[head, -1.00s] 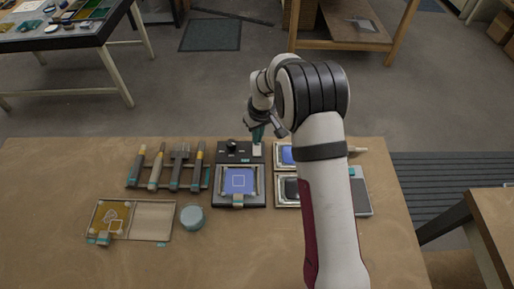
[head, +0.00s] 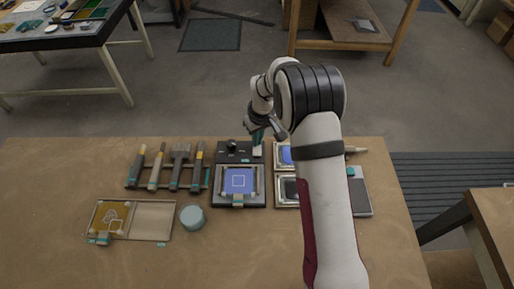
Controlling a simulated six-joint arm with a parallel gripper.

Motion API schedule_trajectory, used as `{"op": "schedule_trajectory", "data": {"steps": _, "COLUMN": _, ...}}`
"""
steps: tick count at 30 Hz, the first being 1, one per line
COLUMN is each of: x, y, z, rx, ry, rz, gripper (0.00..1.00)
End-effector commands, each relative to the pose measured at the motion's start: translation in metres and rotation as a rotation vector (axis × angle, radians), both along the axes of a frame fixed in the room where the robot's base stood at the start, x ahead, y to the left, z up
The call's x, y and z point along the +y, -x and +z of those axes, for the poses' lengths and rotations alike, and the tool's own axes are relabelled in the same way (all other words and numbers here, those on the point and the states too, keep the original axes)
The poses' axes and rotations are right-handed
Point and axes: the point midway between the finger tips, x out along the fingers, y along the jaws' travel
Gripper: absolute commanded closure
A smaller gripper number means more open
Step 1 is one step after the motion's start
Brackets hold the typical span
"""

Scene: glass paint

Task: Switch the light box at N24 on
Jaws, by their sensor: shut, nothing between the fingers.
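A black box (head: 222,155) stands at the middle of the bench, with a dark knob (head: 232,145) and a white switch-like piece (head: 257,152) on its rear strip. A framed blue panel (head: 238,174) with a pale square outline lies on its front part. Lettering is too small to read, so I cannot confirm N24. My gripper (head: 257,141) is shut and empty, pointing down at the white piece. The gripper partly hides the box's back right corner.
A rack of brushes and tools (head: 153,188) lies left of the box. A two-part tray (head: 152,216) and a round blue-grey pot (head: 192,217) are in front left. Framed panels (head: 285,190) sit to the right, partly behind my arm. The bench front is clear.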

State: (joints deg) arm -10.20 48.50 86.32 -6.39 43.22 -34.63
Motion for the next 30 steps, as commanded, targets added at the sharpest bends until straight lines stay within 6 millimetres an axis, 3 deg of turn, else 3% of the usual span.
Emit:
{"op": "schedule_trajectory", "data": {"steps": 12, "x": 0.0, "y": 0.0, "z": -0.002, "rx": 0.0, "ry": 0.0, "rz": 0.0, "gripper": 1.0}}
{"op": "schedule_trajectory", "data": {"steps": 30, "x": 0.0, "y": 0.0, "z": 0.062, "rx": -0.001, "ry": 0.0, "rz": 0.0, "gripper": 1.0}}
